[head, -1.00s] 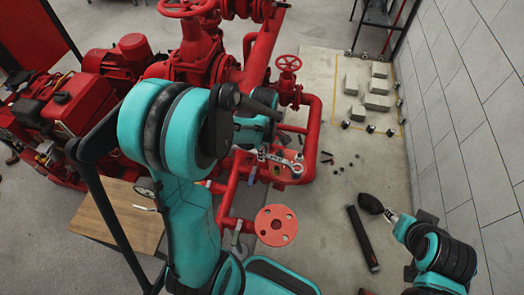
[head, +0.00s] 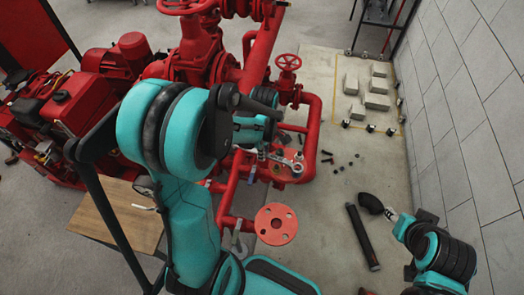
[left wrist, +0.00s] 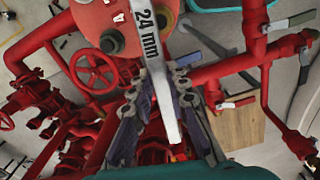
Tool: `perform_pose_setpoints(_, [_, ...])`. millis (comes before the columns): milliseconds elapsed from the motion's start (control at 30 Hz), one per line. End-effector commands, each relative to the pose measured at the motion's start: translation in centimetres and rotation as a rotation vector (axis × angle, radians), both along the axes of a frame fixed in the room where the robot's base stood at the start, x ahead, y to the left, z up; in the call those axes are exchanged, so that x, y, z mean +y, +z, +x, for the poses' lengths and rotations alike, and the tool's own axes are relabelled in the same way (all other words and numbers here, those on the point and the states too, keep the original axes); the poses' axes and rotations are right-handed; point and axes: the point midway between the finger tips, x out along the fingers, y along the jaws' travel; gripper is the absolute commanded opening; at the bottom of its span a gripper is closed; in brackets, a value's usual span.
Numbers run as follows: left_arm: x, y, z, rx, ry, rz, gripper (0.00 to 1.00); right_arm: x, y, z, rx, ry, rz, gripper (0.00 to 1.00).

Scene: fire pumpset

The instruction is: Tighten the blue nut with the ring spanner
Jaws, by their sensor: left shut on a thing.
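The ring spanner (left wrist: 160,80) is a flat light bar marked "24 mm" in the left wrist view. My left gripper (left wrist: 158,112) is shut on it, a finger on each side of the bar. Its far end runs out of the picture at the top. In the head view the spanner (head: 284,160) lies over a red flange (head: 290,175), and my left arm partly hides the gripper. I cannot make out the blue nut for sure; the spanner may cover it. My right gripper (head: 392,214) is at the lower right, too small to judge its jaws.
Red pipes surround the flange, with a handwheel (head: 288,63) behind it and a round flange (head: 276,224) in front. A black pipe (head: 362,237) and a dark elbow-like piece (head: 371,203) show near my right arm. Grey blocks (head: 377,85) lie on the pale floor patch.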

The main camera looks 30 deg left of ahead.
Motion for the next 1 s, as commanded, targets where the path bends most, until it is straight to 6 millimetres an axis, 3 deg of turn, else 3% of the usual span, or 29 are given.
perform_pose_setpoints(1000, [0.0,-2.1,0.0,0.000,0.000,0.000,0.00,0.0,-1.9,0.0,0.000,0.000,0.000,0.40])
